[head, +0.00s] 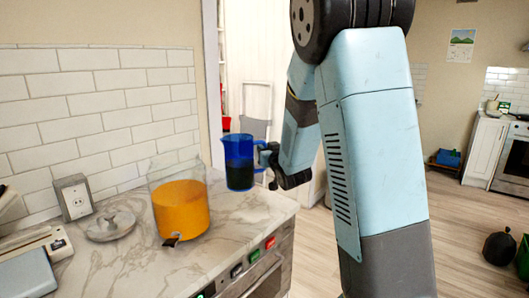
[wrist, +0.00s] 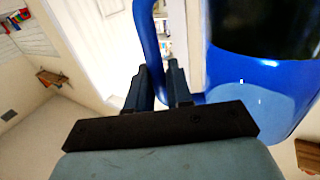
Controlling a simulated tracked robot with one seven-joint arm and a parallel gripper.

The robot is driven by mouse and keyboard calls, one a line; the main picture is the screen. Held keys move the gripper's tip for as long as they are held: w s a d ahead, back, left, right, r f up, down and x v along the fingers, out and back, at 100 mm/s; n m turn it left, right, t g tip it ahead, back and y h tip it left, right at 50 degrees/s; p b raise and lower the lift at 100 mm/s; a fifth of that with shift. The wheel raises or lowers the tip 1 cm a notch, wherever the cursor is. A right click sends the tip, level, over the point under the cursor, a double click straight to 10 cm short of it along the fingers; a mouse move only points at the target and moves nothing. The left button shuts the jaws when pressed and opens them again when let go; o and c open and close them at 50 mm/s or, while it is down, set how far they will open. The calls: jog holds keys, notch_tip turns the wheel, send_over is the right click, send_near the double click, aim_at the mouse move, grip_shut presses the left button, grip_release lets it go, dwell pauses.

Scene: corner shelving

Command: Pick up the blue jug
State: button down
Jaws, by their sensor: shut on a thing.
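The blue jug (head: 239,155) is upright near the counter's far right edge in the head view, with dark contents. I cannot tell whether its base touches the counter. My gripper (head: 268,157) is at its right side, on the handle. My gripper (wrist: 160,80) is shut on the handle there; the exact contact is partly hidden by the fingers.
A clear container of orange liquid (head: 180,208) stands left of the jug on the marble counter (head: 130,262). Open floor (head: 465,225) lies right.

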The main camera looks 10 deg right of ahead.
jog(key=shift+s+a+r, duration=0.15)
jog(key=shift+s+r, duration=0.3)
jog(key=shift+s, duration=0.45)
jog(key=shift+s+a+r, duration=0.2)
jog(key=shift+s+r, duration=0.2)
jog(key=shift+s, duration=0.45)
jog(key=shift+s+a+r, duration=0.15)
jog(key=shift+s+r, duration=0.3)
jog(key=shift+s, duration=0.6)
